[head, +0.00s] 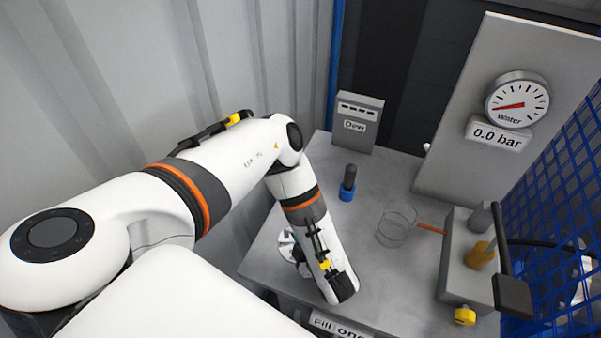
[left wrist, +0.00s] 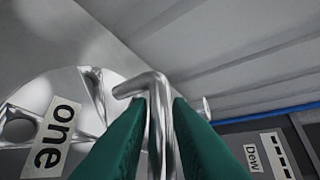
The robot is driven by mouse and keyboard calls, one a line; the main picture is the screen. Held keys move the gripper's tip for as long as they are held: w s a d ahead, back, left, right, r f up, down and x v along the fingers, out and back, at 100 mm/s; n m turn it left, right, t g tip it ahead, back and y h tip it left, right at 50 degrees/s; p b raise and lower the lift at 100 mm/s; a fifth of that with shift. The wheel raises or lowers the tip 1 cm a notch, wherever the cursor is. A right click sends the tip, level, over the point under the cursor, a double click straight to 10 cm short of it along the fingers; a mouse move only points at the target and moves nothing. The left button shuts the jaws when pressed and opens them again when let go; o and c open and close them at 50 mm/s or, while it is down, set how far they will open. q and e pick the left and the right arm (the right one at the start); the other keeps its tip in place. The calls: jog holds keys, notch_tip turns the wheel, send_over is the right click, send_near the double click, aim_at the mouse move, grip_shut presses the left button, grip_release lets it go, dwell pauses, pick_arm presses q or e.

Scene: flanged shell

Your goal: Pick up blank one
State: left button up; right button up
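Blank one is a shiny metal disc with openings and a label reading "one" (left wrist: 60,137). A bent metal rod handle (left wrist: 158,100) stands up beside it in the left wrist view. My left gripper's two green fingers (left wrist: 160,110) are on either side of this rod, close to it. I cannot tell whether both fingers press on it. In the head view, a part of the shiny blank (head: 287,243) shows at the left of the table, beside my left wrist. My arm hides the rest of it and the fingers. My right gripper is not in view.
The grey table (head: 375,285) holds a "Dew" box (head: 358,122), a black-and-blue knob (head: 347,183), a clear glass-like cylinder (head: 397,224) and a grey block (head: 468,260) with fittings. A water gauge (head: 517,100) reads 0.0 bar. Blue mesh (head: 565,190) bounds the right side.

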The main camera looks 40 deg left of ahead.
pick_arm(q)
grip_shut()
jog(key=shift+r, duration=0.1)
dwell(1.2)
